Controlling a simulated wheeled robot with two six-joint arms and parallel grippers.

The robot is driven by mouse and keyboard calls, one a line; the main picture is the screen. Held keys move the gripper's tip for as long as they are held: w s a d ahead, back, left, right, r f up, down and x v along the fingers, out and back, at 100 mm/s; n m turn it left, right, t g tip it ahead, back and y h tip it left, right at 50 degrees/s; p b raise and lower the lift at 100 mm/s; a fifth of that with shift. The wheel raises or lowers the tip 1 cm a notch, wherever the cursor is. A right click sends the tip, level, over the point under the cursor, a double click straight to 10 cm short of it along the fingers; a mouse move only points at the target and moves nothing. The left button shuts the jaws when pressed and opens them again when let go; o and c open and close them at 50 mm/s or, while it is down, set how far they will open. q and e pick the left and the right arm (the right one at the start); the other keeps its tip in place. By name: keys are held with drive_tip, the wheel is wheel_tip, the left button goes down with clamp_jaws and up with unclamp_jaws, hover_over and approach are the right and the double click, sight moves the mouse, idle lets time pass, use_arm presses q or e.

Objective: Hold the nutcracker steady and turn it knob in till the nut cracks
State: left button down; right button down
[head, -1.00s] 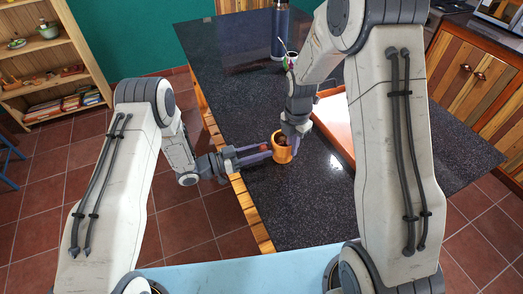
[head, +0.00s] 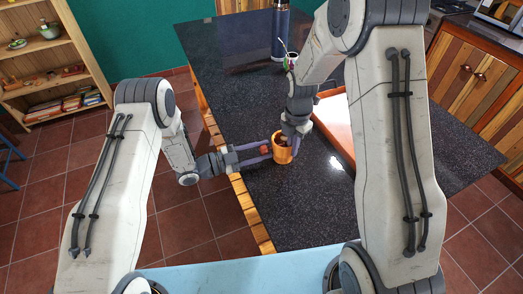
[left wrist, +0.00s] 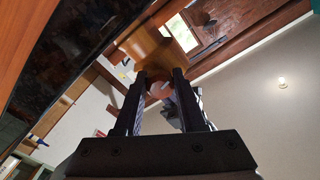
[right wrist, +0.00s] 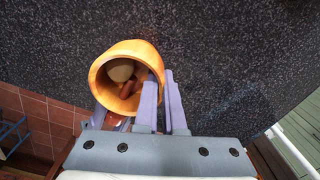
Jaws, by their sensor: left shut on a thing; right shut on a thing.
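The nutcracker is an orange wooden cup (head: 283,155) at the left edge of the dark tabletop, also seen in the left wrist view (left wrist: 156,52). In the right wrist view its mouth (right wrist: 100,80) faces the camera, with a pale round nut (right wrist: 120,70) and a brownish screw end (right wrist: 127,88) inside. My right gripper (right wrist: 160,80) is shut on the cup's wall, one finger inside the rim and one outside. The knob (head: 264,149) is reddish and sits on the cup's left side. My left gripper (head: 268,149) is shut on it. Whether the nut is cracked is unclear.
The dark speckled table (head: 240,95) has a wooden edge at left. A blue bottle (head: 280,32) and a small cup with a straw (head: 291,60) stand at the back. An orange-sided white tray (head: 335,120) lies right of my right gripper. The table's front is clear.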

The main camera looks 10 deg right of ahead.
idle(0.4)
use_arm(q)
drive_tip(key=shift+c, duration=2.4)
unclamp_jaws()
drive_tip(key=v, duration=1.2)
